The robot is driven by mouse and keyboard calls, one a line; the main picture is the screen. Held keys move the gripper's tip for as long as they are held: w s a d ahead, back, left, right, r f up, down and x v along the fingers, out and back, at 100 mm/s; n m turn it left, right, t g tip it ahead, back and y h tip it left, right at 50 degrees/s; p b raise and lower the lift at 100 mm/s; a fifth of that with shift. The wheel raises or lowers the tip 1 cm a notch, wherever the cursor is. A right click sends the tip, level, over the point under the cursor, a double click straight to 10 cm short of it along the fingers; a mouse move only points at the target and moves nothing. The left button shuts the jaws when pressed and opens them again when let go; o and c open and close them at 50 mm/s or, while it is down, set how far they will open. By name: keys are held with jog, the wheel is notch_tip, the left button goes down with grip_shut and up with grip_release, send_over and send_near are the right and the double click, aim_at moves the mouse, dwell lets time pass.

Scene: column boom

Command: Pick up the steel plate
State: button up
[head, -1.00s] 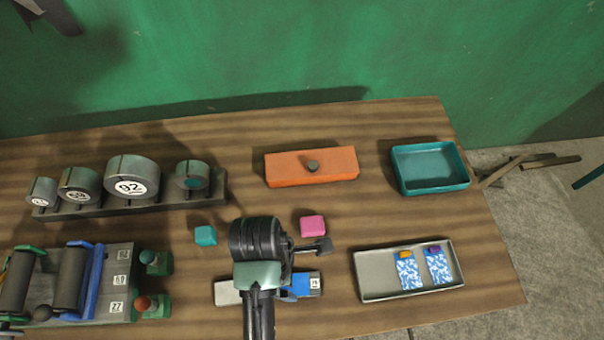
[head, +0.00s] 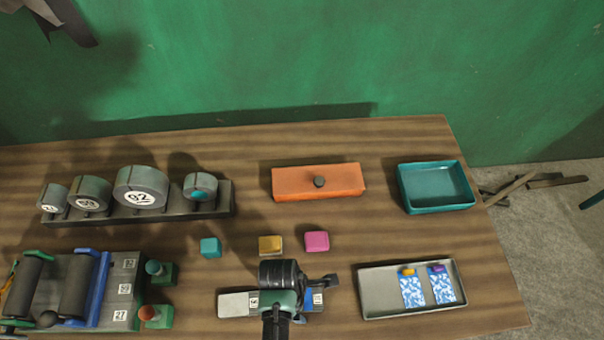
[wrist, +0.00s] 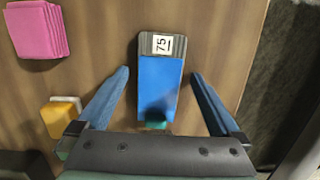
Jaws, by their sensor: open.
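A flat bar, grey at its left end (head: 235,304) and blue toward its right, lies on the table at the front in the head view; it looks like the steel plate. In the wrist view its blue part (wrist: 158,85) has a grey end with a label reading 75. My gripper (wrist: 160,74) is open, with one dark blue finger on each side of the blue part and gaps at both. In the head view my gripper (head: 280,298) covers the bar's middle, so I cannot tell whether it is one piece. Fingertip height is unclear.
Teal (head: 210,247), yellow (head: 270,245) and pink (head: 317,241) blocks lie behind the bar. A grey tray (head: 378,302) with two patterned packets is to the right. A teal tray (head: 436,206), orange block (head: 300,181), ring rack (head: 150,213) and roller unit (head: 118,310) stand around.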

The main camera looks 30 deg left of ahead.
grip_shut()
dwell(0.5)
jog(key=shift+w, duration=0.1)
